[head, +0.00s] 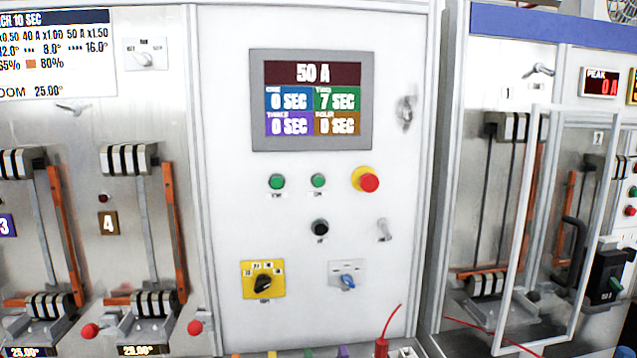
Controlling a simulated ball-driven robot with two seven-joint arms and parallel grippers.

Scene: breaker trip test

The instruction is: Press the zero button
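The white control panel (230,220) fills the middle of the head view. It carries two green push buttons, a left one (277,182) and a right one (318,181), and a black push button (320,227) below them. Small labels sit under these buttons, but they are too small to read, so I cannot tell which is the zero button. A screen (313,98) above reads 50 A, with one, three and four at 0 SEC and two at 7 SEC. Neither of my grippers is in view.
A red mushroom button (369,182) on yellow, a toggle switch (383,230), a black knob (263,282) on yellow and a blue knob (347,281) are nearby. A red plug (382,347) with a wire rises at the bottom. A framed clear door (522,230) stands right.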

